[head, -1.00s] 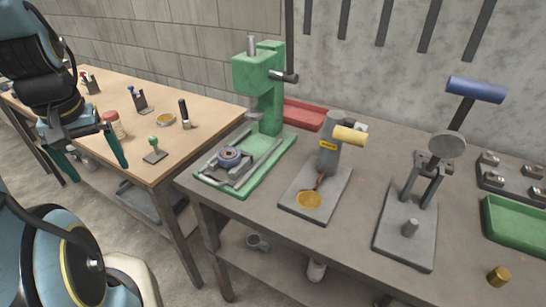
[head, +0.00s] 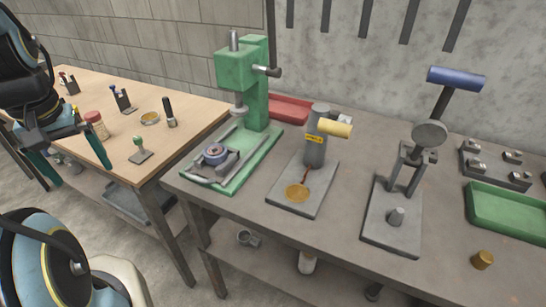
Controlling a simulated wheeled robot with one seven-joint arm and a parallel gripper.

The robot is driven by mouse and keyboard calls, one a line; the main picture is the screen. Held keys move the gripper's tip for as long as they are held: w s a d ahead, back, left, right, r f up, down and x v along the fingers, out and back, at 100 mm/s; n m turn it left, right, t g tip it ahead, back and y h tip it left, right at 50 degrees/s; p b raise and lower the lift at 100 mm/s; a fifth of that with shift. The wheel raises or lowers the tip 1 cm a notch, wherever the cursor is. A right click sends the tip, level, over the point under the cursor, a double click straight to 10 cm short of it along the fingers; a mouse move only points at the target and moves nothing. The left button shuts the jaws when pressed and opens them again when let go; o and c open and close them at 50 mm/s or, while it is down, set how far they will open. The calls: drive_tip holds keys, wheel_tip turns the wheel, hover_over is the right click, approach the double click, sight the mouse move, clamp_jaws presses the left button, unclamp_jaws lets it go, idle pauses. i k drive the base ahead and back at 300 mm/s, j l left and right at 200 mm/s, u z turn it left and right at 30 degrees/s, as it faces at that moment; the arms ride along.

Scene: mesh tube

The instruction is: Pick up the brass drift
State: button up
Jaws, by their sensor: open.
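A short brass cylinder, which looks like the brass drift (head: 482,260), stands upright near the front right of the grey bench (head: 330,232). It is in front of the green tray and right of the lever press. My gripper (head: 82,175) is at the far left of the head view, by the wooden table. Its two teal fingers are spread apart with nothing seen between them. It is far from the brass cylinder.
The grey bench holds a green press (head: 238,75), a grey press with a yellow handle (head: 317,140), a lever press with a blue handle (head: 393,222), a red tray (head: 291,107) and a green tray (head: 510,212). The bench around the cylinder is mostly clear.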

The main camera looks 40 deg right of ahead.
sight(483, 259)
drive_tip(key=k+l+u, duration=0.35)
drive_tip(key=k+l, duration=0.15)
drive_tip(key=k, duration=0.45)
drive_tip(key=k+l+u, duration=0.2)
drive_tip(key=k+u, duration=0.15)
drive_tip(key=k, duration=0.6)
drive_tip(key=k+u, duration=0.4)
drive_tip(key=k, duration=0.55)
